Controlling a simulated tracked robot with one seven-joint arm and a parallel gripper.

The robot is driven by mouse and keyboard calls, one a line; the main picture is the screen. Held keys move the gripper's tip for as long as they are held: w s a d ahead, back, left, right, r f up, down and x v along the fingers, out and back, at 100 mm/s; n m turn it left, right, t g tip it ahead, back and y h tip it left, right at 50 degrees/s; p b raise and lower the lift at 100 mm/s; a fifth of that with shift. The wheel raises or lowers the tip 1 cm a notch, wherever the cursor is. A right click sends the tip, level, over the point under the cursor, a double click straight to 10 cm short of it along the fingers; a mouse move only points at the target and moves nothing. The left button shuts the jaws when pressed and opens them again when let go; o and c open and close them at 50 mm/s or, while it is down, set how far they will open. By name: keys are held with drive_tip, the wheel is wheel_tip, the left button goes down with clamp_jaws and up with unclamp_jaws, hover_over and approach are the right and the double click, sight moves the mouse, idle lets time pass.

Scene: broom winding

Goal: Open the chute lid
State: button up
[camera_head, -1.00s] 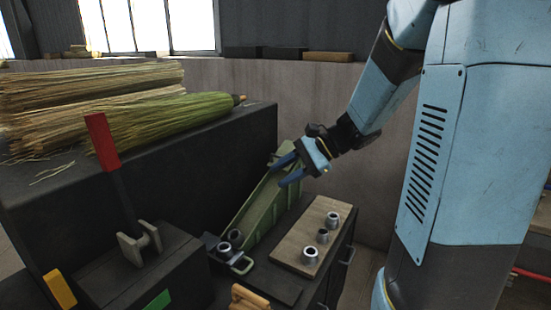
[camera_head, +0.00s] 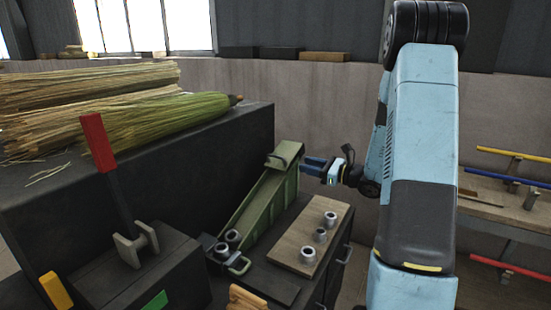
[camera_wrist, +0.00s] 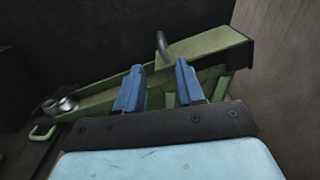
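The green chute (camera_head: 262,207) slopes from its raised far end down to the left and front. At its upper end is the green lid (camera_head: 288,151) with a curved handle (camera_head: 276,161); the lid looks down. In the wrist view the lid (camera_wrist: 205,42) and its upright handle (camera_wrist: 162,46) lie beyond my fingertips. My gripper (camera_head: 309,166) is just right of the chute's upper end, with its blue fingers pointing left toward it. In the wrist view my gripper (camera_wrist: 158,76) is open and empty, with the handle seen between the fingers and apart from them.
Metal collars (camera_head: 232,237) sit at the chute's lower end, near a green loop handle (camera_head: 240,264). A wooden board (camera_head: 290,250) carries several more collars. A dark block with straw bundles (camera_head: 90,90) and a red-handled lever (camera_head: 97,142) stand left. A wall is behind.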

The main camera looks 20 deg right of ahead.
sight(275, 157)
drive_tip(key=x, duration=1.3)
drive_tip(key=shift+w+a, duration=0.25)
clamp_jaws()
drive_tip(key=shift+d, duration=0.15)
